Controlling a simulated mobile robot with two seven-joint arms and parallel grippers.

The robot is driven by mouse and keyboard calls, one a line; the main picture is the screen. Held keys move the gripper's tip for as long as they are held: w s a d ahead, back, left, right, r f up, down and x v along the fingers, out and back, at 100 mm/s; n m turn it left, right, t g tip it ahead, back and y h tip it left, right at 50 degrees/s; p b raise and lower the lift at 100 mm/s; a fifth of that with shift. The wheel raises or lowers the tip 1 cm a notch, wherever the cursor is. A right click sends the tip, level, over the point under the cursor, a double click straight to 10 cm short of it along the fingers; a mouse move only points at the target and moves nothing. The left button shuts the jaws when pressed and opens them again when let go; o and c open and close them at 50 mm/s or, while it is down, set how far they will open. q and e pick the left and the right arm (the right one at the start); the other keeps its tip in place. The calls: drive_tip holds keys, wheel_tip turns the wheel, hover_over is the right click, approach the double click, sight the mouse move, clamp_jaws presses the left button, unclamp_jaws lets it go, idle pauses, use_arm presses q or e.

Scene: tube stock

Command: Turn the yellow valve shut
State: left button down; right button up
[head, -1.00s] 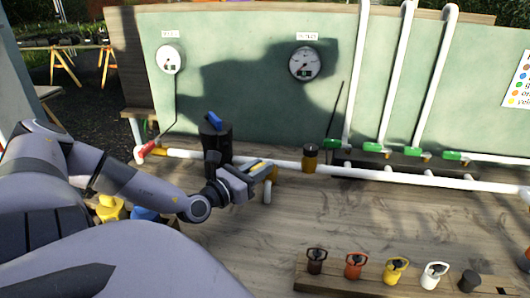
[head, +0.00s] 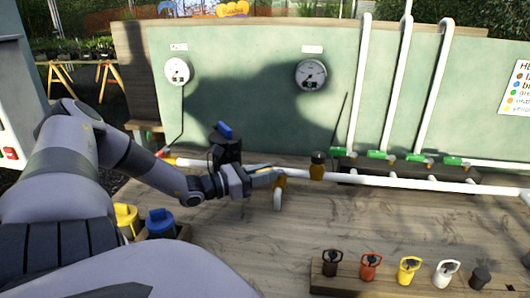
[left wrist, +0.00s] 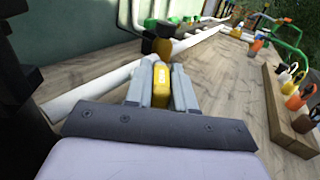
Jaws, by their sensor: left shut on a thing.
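The yellow valve (head: 280,184) sits on the white pipe at the bench's middle, by a short white outlet (head: 277,201). My left gripper (head: 268,177) reaches it from the left in the head view and is shut on its yellow handle. In the left wrist view the yellow handle (left wrist: 161,84) lies between the two grey fingers (left wrist: 160,92), roughly in line with them. The fingers partly hide the handle in the head view, so its angle to the pipe is hard to tell there. My right gripper is out of view.
A black cylinder with a blue top (head: 226,148) stands close behind my left wrist. A black-and-yellow fitting (head: 318,166) is on the pipe to the right. Green-handled valves (head: 378,154) line the back. The bench between is clear.

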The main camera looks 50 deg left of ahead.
use_arm(q)
drive_tip(key=shift+w+a+r+m+h+b, duration=0.1)
drive_tip(key=shift+a+m+h+b, duration=0.05)
drive_tip(key=shift+m+h+b, duration=0.3)
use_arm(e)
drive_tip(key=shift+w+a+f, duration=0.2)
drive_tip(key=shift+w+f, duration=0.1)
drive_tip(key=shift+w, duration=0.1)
use_arm(q)
drive_tip(key=c, duration=1)
unclamp_jaws()
drive_tip(key=shift+c, duration=0.2)
drive_tip(key=shift+s+a+p, duration=0.1)
drive_tip(key=shift+s+p, duration=0.25)
drive_tip(key=shift+s, duration=0.15)
drive_tip(key=p+v, duration=0.1)
drive_tip(key=v, duration=0.5)
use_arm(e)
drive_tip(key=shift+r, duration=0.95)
